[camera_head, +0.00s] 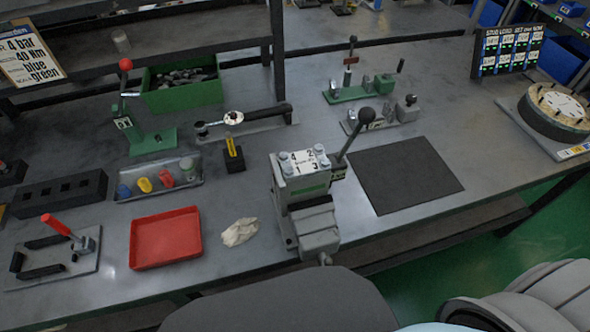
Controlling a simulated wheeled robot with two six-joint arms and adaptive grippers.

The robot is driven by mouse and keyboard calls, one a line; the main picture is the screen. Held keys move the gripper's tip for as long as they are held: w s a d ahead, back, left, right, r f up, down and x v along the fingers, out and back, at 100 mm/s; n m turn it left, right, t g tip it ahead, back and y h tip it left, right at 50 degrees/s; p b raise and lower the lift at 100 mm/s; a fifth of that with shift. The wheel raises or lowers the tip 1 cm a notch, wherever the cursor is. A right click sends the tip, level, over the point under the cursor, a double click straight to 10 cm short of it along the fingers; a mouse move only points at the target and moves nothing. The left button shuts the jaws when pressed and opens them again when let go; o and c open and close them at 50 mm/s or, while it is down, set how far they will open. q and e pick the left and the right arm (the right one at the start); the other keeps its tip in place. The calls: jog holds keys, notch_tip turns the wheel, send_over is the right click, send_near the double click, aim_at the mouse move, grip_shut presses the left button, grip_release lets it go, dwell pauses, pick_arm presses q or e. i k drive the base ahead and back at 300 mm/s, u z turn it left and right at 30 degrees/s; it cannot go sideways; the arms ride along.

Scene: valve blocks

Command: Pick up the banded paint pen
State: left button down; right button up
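A slim yellow pen (231,144) with dark marking stands nearly upright in a small black block (234,164) on the grey bench. I take it for the banded paint pen; its bands are too small to make out clearly. Its lower end is hidden in the block. Neither of my grippers shows in the head view.
The steel vise with a valve block (307,172) stands right of the pen, a torque wrench (240,122) lies behind it. A tray of coloured caps (160,184) is to the left, a red tray (166,238) and crumpled rag (239,232) in front. A dark mat (405,175) lies bare.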

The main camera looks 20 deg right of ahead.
aim_at(230, 139)
jog(key=z, duration=0.8)
jog(key=k, duration=0.7)
jog(key=z, duration=0.45)
